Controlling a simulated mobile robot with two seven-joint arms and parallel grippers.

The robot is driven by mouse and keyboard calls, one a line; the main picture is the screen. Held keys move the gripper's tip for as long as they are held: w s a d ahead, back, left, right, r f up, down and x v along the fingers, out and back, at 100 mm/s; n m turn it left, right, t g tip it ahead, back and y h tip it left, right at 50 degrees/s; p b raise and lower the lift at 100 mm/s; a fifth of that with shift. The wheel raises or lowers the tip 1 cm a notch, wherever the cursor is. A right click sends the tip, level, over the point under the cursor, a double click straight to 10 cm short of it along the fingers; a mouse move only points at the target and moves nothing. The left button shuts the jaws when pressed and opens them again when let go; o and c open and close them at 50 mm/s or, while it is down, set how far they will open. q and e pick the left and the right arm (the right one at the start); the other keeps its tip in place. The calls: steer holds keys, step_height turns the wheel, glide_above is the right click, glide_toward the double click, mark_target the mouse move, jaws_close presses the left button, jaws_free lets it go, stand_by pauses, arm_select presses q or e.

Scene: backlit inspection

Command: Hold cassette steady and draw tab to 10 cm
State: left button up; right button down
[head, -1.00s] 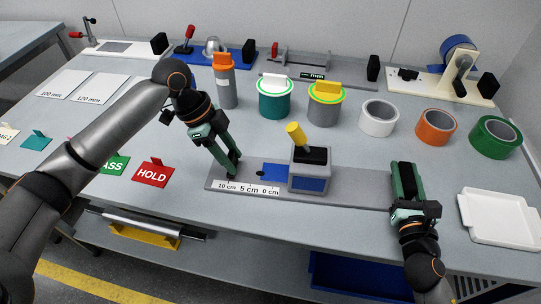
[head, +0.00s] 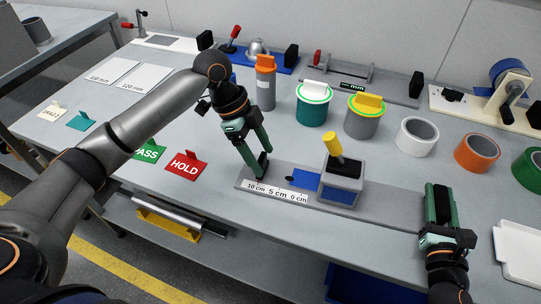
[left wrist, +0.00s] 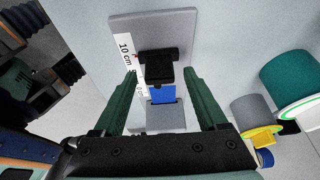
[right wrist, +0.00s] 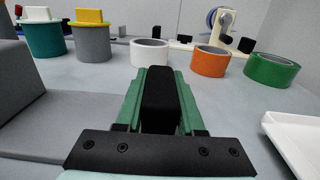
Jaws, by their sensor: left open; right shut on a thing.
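The cassette (head: 342,186) is a grey box with a blue front, a black top and a tilted yellow knob. It sits on a long grey base (head: 390,204). A blue strip (head: 305,181), the tab, comes out of its left side beside a white scale (head: 274,193). In the left wrist view a black piece (left wrist: 158,65) stands at the end of the blue strip (left wrist: 161,95). My left gripper (head: 261,168) is open, its fingers on either side of that black piece. My right gripper (head: 438,195) is shut on a black block (right wrist: 160,95) at the base's right end.
A red HOLD card (head: 186,163) and a green PASS card lie left of the base. Teal (head: 312,108) and grey (head: 362,119) pots and tape rolls (head: 416,136) stand behind it. A white tray (head: 520,255) lies right of my right gripper.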

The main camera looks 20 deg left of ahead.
steer(key=shift+s+f, duration=0.1)
steer(key=shift+f, duration=0.25)
arm_select(q)
steer(key=v, duration=1)
steer(key=shift+r, duration=0.4)
steer(key=shift+a, duration=0.15)
arm_select(e)
steer(key=c, duration=0.9)
jaws_free()
steer(key=o, duration=0.5)
steer(key=shift+r, duration=0.2)
steer(key=shift+c, duration=0.2)
